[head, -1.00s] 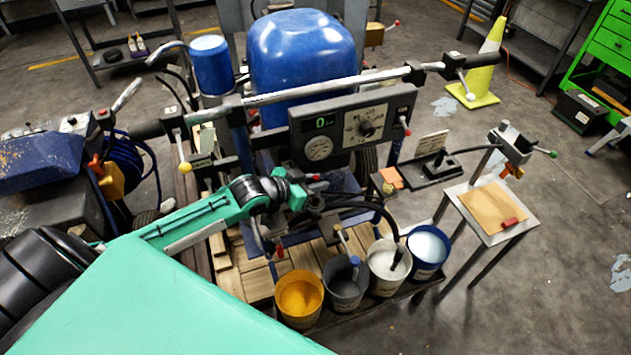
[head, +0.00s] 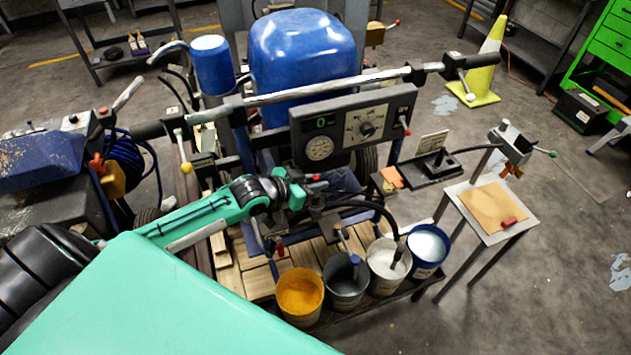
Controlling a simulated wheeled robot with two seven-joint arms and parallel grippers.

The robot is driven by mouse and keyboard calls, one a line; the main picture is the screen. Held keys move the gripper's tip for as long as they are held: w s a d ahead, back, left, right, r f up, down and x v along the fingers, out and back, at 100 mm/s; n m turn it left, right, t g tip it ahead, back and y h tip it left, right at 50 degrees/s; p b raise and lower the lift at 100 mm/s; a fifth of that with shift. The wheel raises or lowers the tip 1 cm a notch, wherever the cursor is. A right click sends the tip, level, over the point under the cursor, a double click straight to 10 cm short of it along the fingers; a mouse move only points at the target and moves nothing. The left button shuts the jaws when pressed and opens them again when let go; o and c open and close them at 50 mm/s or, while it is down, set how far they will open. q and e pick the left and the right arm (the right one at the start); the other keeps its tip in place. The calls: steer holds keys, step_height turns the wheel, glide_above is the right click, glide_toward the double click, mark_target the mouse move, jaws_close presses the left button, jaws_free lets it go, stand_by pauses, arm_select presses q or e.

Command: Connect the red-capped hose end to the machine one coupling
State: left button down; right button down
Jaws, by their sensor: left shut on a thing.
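My left gripper (head: 300,188) is in the middle of the head view, in front of and below the machine's control panel. It is shut on a small dark piece with a red part (head: 316,178), which looks like the red-capped hose end; the fingers and wrist hide most of it. The blue-tanked machine (head: 303,60) stands behind it. A black hose (head: 372,205) curves right of the gripper, down toward the white bucket. I cannot make out the machine one coupling for certain. My right gripper is not in view.
An orange bucket (head: 300,297), a grey bucket (head: 346,291), a white bucket (head: 388,279) and a blue bucket (head: 427,252) stand in a row in front. A handlebar (head: 330,85) crosses above the panel (head: 352,128).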

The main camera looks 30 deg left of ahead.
arm_select(q)
steer(key=shift+f+b, duration=0.45)
steer(key=shift+f, duration=0.6)
stand_by(0.9)
steer(key=shift+s+d+f, duration=0.1)
steer(key=shift+s+f, duration=0.05)
steer(key=shift+f, duration=0.15)
stand_by(0.8)
steer(key=shift+p, duration=0.55)
stand_by(0.3)
steer(key=shift+r, duration=0.15)
steer(key=shift+r+p, duration=0.15)
steer(key=shift+p, duration=0.35)
steer(key=shift+w+r, duration=0.2)
steer(key=shift+r, duration=0.1)
stand_by(0.6)
steer(key=shift+p, duration=0.75)
stand_by(0.4)
stand_by(0.7)
